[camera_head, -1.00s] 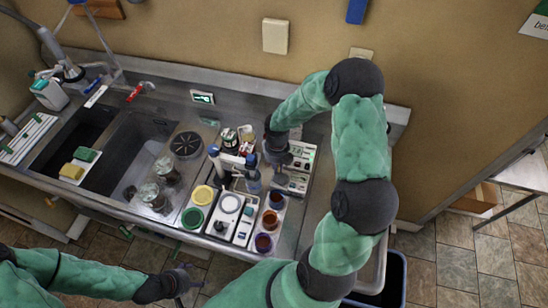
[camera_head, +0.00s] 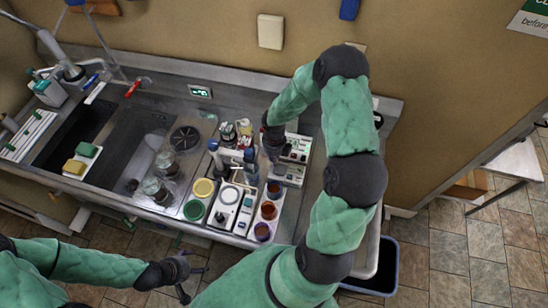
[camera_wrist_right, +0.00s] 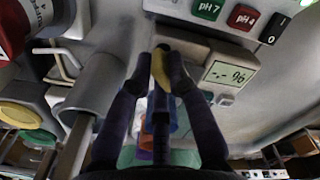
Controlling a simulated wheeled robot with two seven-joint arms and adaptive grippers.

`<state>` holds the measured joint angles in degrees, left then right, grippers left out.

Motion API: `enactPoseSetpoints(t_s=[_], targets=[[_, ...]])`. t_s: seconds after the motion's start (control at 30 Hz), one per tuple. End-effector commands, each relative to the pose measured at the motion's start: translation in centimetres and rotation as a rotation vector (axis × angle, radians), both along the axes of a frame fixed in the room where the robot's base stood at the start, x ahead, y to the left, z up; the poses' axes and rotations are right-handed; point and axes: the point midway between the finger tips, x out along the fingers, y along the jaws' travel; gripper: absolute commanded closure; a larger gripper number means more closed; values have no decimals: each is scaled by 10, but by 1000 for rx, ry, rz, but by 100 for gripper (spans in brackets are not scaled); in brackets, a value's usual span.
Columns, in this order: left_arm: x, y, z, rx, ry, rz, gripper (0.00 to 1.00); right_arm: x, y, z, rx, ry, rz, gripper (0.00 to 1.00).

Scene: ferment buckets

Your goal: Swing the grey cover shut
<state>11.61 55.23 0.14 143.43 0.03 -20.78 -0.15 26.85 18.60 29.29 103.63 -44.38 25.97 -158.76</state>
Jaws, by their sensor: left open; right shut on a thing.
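The refractometer-like device with a "-.- %" display (camera_wrist_right: 228,76) lies at the worktop's right end, below the pH buttons in the right wrist view. My right gripper (camera_wrist_right: 164,58) is shut at this piece; a yellowish surface shows between the fingers. The exact grip and the cover's angle are hidden. In the head view the right gripper (camera_head: 272,147) hides most of the device. My left gripper (camera_head: 192,281) is open and empty, low in front of the bench.
A panel with coloured buttons (camera_head: 298,147) stands beside my right gripper. Glass jars (camera_head: 166,163) stand further left, near the sink (camera_head: 140,140).

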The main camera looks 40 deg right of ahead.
Motion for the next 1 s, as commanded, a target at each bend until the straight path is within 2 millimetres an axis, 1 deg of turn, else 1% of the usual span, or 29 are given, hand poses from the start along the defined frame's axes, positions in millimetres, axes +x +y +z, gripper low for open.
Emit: enactPoseSetpoints(t_s=[0.03, 0.07, 0.1, 0.13, 0.43, 0.57, 0.67, 1.0], targets=[[0, 0, 0, 0, 0, 0, 20, 2, -1, 1, -2, -6, 2, 100], [0, 0, 0, 0, 0, 0, 20, 2, -1, 1, -2, -6, 2, 74], [0, 0, 0, 0, 0, 0, 20, 2, -1, 1, -2, -6, 2, 62], [0, 0, 0, 0, 0, 0, 20, 2, -1, 1, -2, -5, 2, 57], [0, 0, 0, 0, 0, 0, 20, 1, 0, 1, 0, -2, 0, 57], [0, 0, 0, 0, 0, 0, 20, 1, 0, 7, -2, -4, 0, 57], [0, 0, 0, 0, 0, 0, 20, 2, -1, 20, -3, -6, -1, 57], [0, 0, 0, 0, 0, 0, 20, 2, -1, 86, -3, -8, 0, 57]])
